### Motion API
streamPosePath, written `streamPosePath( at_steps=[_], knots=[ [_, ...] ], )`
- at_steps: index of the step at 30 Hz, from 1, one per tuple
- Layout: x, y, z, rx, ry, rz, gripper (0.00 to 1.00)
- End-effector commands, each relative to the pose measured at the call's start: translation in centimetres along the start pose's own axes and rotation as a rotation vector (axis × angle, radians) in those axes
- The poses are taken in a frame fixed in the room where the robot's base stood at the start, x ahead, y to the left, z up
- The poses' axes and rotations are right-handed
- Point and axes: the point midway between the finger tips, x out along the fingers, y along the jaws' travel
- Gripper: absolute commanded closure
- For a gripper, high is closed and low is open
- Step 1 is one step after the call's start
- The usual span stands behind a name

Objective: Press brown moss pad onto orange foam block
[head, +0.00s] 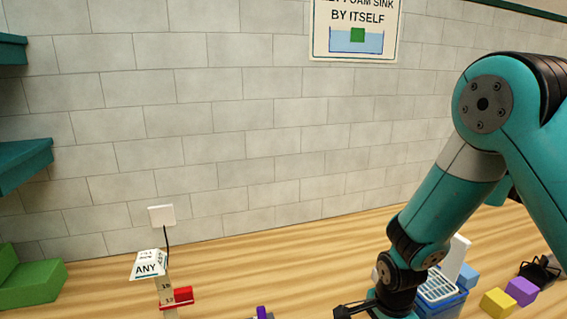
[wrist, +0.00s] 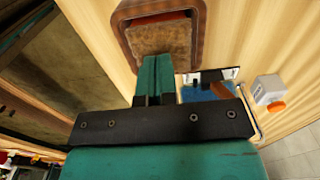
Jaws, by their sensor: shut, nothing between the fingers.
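In the wrist view, a brown, rough-textured pad (wrist: 160,38), which looks like the moss pad, lies inside a brown-rimmed tray (wrist: 121,35). A thin reddish-orange strip shows along its far edge; I cannot tell whether this is the orange foam block under it. My gripper (wrist: 158,60) is shut, its teal fingers together with nothing between them. The fingertips overlap the near edge of the pad in the picture; I cannot tell whether they touch it. In the head view the fingers and the pad are out of frame.
A white box with an orange part (wrist: 271,92) and a blue container (wrist: 205,92) are right of the fingers. In the head view, yellow (head: 497,302) and purple (head: 521,291) blocks stand at right, a signed stand (head: 149,264) and green block (head: 31,287) at left. The middle table is largely clear.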

Motion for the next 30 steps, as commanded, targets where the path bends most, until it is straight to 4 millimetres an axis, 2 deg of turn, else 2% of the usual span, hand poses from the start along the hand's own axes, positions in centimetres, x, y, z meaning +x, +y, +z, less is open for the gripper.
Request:
streamPosePath(
  at_steps=[30],
  knots=[
    [0.8,0.0,0.0,0.0,0.0,0.0,1.0]
  ],
)
